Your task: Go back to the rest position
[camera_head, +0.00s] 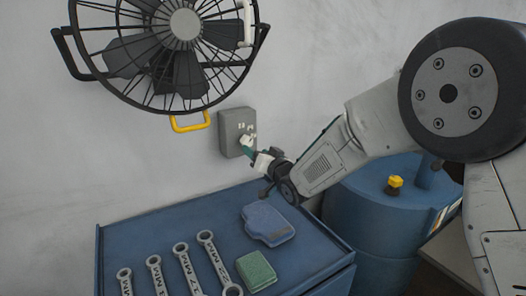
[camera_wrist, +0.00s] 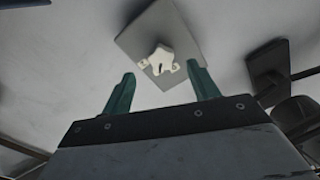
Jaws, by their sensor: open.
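My gripper (camera_wrist: 162,92) is open in the wrist view, with two green fingers apart and nothing between them. Beyond the fingertips is a grey wall box (camera_wrist: 185,28) with a white knob (camera_wrist: 160,58) on its face. In the head view my gripper (camera_head: 250,150) is small and close to the grey wall box (camera_head: 231,127), near its white knob (camera_head: 246,141). Whether the fingers touch the knob cannot be told from the head view. My arm reaches in from the right.
A blue cabinet top (camera_head: 165,228) below holds several wrenches (camera_head: 187,268), a blue cloth (camera_head: 267,222) and a green sponge (camera_head: 256,271). A blue barrel (camera_head: 365,215) stands right, under my arm.

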